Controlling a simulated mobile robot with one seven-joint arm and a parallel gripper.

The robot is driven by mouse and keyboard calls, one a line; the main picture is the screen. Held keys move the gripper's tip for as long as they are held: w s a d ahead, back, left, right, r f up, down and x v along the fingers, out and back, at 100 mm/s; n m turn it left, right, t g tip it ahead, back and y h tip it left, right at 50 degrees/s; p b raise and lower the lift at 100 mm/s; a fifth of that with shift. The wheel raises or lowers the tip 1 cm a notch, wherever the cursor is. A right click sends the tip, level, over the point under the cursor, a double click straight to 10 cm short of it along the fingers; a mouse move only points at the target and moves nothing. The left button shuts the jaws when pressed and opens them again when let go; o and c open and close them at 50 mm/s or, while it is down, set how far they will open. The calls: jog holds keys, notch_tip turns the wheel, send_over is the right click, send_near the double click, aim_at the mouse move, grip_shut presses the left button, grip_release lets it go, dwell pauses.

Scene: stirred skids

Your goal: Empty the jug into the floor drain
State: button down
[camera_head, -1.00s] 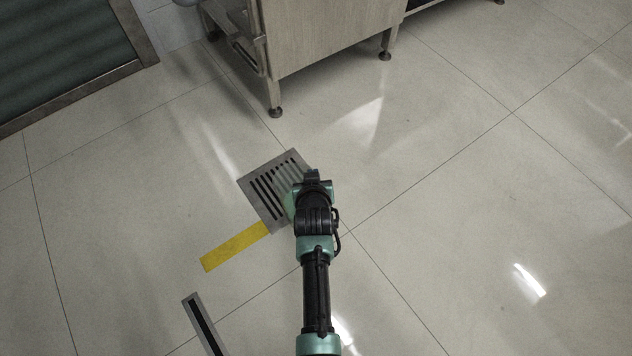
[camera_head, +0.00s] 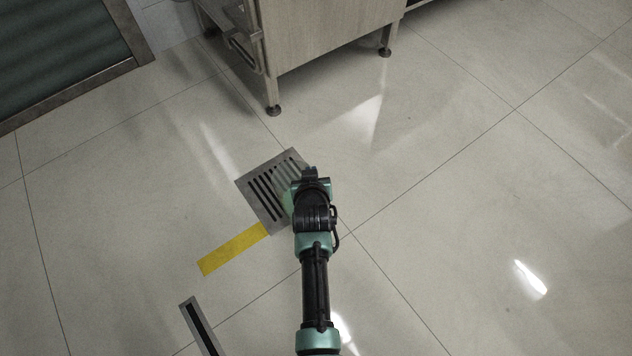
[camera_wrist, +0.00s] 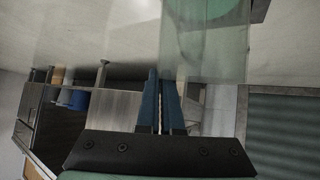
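The floor drain (camera_head: 251,186) is a grey square grate with dark slots, left of my gripper in the head view. My gripper (camera_wrist: 164,85) has its two blue fingers close together at the jug (camera_wrist: 205,62), shut on it; the exact grip spot is hard to make out. The jug is see-through and pale green, and fills the upper middle of the wrist view. In the head view only a faint green part of it (camera_head: 284,196) shows beside my wrist, over the drain's right side. I cannot tell how much liquid is inside.
A yellow floor strip (camera_head: 233,249) runs from the drain to the lower left. A narrow slotted channel (camera_head: 200,327) lies nearer. A cabinet on legs (camera_head: 325,40) stands behind the drain, and a dark framed panel (camera_head: 60,55) is at upper left. The tiled floor to the right is clear.

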jog(key=shift+w+a+f+b, duration=0.1)
jog(key=shift+w+f+b, duration=0.25)
jog(key=shift+w, duration=0.1)
dwell(0.4)
jog(key=shift+w+a+h+p, duration=0.1)
jog(key=shift+a+h+p, duration=0.05)
jog(key=shift+h+p, duration=0.15)
jog(key=shift+a, duration=0.1)
jog(key=shift+w+a+f+n+g+h, duration=0.1)
jog(key=shift+n+g+h, duration=0.3)
